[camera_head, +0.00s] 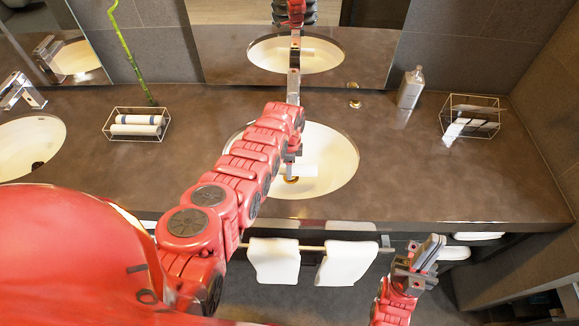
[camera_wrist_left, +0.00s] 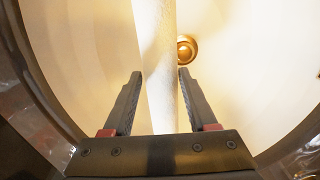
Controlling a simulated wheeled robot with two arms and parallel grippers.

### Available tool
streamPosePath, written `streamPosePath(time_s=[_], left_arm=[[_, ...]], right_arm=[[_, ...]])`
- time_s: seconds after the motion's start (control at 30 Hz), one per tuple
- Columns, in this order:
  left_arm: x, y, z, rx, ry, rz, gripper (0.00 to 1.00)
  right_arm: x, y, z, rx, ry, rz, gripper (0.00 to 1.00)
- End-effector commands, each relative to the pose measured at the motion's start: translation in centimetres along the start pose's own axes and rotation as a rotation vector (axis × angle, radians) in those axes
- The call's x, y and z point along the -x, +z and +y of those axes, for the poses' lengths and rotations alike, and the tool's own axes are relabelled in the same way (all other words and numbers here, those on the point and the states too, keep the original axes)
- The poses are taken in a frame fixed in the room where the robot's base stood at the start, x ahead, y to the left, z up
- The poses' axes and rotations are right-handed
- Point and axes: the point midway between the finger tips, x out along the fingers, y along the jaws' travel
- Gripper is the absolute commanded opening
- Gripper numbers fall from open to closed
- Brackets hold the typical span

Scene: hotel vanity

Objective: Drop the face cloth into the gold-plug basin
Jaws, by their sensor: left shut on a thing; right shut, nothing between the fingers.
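The gold-plug basin (camera_head: 338,153) is the white oval sink at the centre of the counter. Its gold plug (camera_head: 291,180) also shows in the left wrist view (camera_wrist_left: 187,48). My left gripper (camera_head: 292,158) is over this basin, shut on the white face cloth (camera_head: 307,171). In the left wrist view the cloth (camera_wrist_left: 158,75) is a long white roll between the fingers (camera_wrist_left: 158,105), with the basin's inside beyond it. My arm hides the basin's left part. My right gripper (camera_head: 432,250) is shut and empty, low in front of the counter.
Another basin (camera_head: 30,145) with a dark drain is at the far left. A wire basket with rolled cloths (camera_head: 137,124) stands between the basins. A soap bottle (camera_head: 410,88) and a second wire basket (camera_head: 471,117) are at the right. Towels (camera_head: 274,262) hang on the front rail.

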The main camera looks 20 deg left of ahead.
Motion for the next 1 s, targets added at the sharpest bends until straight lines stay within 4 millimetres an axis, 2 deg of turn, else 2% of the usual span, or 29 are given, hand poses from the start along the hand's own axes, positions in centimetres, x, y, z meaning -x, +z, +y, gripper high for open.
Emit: streamPosePath(time_s=[0.3, 0.33, 0.5, 0.53, 0.83, 1.0], left_arm=[[-0.1, 0.0, -0.1, 0.0, -0.001, 0.0, 0.06], [-0.1, 0.0, -0.1, 0.0, -0.001, 0.0, 0.6], [-0.1, 0.0, -0.1, 0.0, -0.002, 0.0, 0.91], [-0.1, 0.0, -0.1, 0.0, -0.002, 0.0, 0.93], [-0.1, 0.0, -0.1, 0.0, -0.002, 0.0, 0.93], [0.8, -0.1, -0.3, -0.001, -0.008, 0.001, 0.93]], right_arm=[[0.2, 0.0, 0.0, 0.0, 0.0, 0.0, 0.0], [0.2, 0.0, 0.0, 0.0, 0.0, 0.0, 0.0], [0.2, 0.0, 0.0, 0.0, 0.0, 0.0, 0.0], [0.2, 0.0, 0.0, 0.0, 0.0, 0.0, 0.0], [0.1, 0.0, 0.0, 0.0, 0.0, 0.0, 0.0], [-0.2, 0.0, 0.0, 0.0, 0.0, 0.0, 0.0]])
